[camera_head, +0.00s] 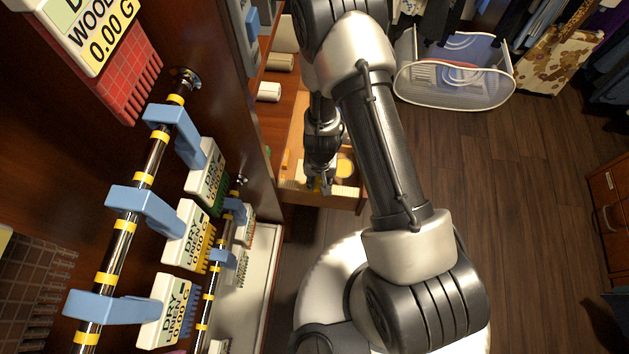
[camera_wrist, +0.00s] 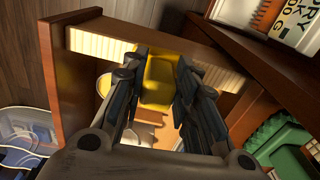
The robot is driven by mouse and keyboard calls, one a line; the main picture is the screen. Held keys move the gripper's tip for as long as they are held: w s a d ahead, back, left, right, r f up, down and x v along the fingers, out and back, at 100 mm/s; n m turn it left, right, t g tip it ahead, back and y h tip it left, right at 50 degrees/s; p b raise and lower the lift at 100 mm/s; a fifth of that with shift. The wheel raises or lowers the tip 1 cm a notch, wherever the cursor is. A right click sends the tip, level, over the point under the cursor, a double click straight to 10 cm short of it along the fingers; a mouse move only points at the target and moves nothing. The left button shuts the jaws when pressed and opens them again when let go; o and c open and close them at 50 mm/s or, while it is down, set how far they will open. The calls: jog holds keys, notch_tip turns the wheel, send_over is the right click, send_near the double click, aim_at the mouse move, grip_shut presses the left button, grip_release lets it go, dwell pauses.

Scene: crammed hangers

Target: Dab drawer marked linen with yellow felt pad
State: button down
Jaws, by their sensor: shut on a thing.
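My gripper (camera_head: 319,181) hangs over an open wooden drawer (camera_head: 340,200), near its front wall. In the wrist view, my gripper (camera_wrist: 155,80) is shut on a yellow block-like piece (camera_wrist: 160,78), which looks like the yellow felt pad. The pad is close to the drawer's pale-edged wall (camera_wrist: 95,45); I cannot tell whether they touch. A bit of yellow shows at the fingertips in the head view. No linen mark is readable on the drawer; its front face is mostly hidden.
A yellow round item (camera_head: 345,166) lies inside the drawer. Blue hooked hangers with tags reading "DRY LINEN" (camera_head: 187,237) crowd striped rods on the left. A clear basket (camera_head: 455,85) stands on the floor at upper right. The wooden floor (camera_head: 520,200) right of my arm is clear.

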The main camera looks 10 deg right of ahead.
jog(key=shift+s+d+b, duration=0.3)
jog(key=shift+d+b, duration=0.3)
jog(key=shift+d, duration=0.35)
jog(key=shift+s+d+f+b, duration=0.1)
jog(key=shift+s+d+b, duration=0.1)
jog(key=shift+d+b, duration=0.35)
jog(key=shift+s+d+b, duration=0.15)
jog(key=shift+d+b, duration=0.3)
jog(key=shift+d, duration=0.15)
jog(key=shift+s+d+b, duration=0.35)
jog(key=shift+d+b, duration=0.1)
jog(key=shift+d, duration=0.65)
jog(key=shift+s+d+b, duration=0.4)
jog(key=shift+d+b, duration=0.1)
jog(key=shift+d, duration=0.6)
jog(key=shift+s+d+b, duration=0.35)
jog(key=shift+d+b, duration=0.1)
jog(key=shift+d, duration=0.65)
jog(key=shift+r, duration=0.2)
notch_tip(320, 180, up, 6)
jog(key=p, duration=0.6)
notch_tip(320, 180, up, 3)
jog(key=p, duration=0.3)
